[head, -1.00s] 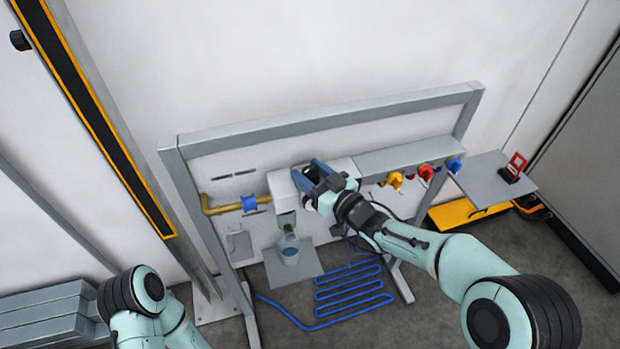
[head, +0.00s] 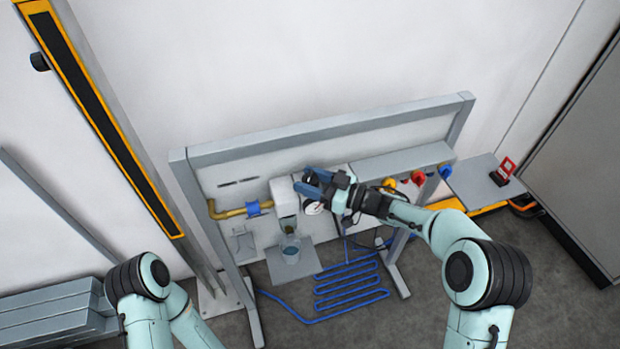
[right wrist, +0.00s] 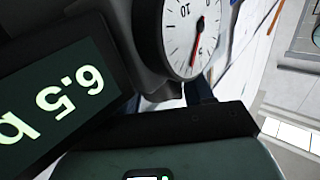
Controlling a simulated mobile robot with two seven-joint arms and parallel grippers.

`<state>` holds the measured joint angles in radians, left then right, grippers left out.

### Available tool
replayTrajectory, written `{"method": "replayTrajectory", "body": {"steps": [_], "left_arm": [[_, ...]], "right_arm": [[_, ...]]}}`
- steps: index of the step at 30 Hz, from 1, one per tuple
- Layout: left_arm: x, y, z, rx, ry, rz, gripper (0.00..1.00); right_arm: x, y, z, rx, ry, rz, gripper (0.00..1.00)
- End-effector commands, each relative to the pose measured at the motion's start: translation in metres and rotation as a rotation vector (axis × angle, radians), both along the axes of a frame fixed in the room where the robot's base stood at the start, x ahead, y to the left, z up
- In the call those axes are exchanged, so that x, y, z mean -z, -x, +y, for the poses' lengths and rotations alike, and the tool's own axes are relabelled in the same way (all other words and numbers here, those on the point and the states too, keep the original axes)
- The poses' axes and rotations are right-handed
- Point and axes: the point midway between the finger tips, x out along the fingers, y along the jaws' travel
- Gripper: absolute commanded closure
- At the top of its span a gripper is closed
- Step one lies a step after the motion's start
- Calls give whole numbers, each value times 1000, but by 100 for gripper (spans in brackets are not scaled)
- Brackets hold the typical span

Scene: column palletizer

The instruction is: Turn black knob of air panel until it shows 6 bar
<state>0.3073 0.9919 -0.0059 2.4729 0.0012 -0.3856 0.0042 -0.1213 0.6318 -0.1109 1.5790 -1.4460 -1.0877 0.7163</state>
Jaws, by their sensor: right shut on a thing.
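The air panel (head: 282,191) is a white box on a grey frame. My right gripper (head: 312,182) is at the top of this box, shut on the black knob (head: 309,179), which its blue fingers mostly hide. A round white gauge (head: 313,208) sits just below the gripper. In the right wrist view the gauge (right wrist: 195,35) has a red needle. A dark display (right wrist: 55,100) there shows, upside down, 6.5 and a letter b, with the rest cut off. My left arm is at the lower left of the head view; its gripper is out of view.
A yellow pipe with a blue valve (head: 254,208) joins the box from the left. Yellow, red and blue fittings (head: 418,176) are to the right, near my right forearm. A coiled blue hose (head: 350,290) lies below.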

Motion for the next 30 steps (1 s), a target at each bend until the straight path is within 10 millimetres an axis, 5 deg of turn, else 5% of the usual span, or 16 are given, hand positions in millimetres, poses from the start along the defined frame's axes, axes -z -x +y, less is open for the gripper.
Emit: {"method": "replayTrajectory", "body": {"steps": [6,7,9,20,30], "left_arm": [[0,0,0,0,0,0,100],[0,0,0,0,0,0,100],[0,0,0,0,0,0,100],[1,0,0,0,0,0,100],[5,1,0,1,0,2,100]], "right_arm": [[-3,-2,-2,8,-6,-1,79],[-3,-2,-2,8,-6,-2,42],[-3,-2,-1,7,-6,-1,30],[-1,1,-6,4,-3,-1,30],[-1,29,-67,8,-2,-1,30]]}}
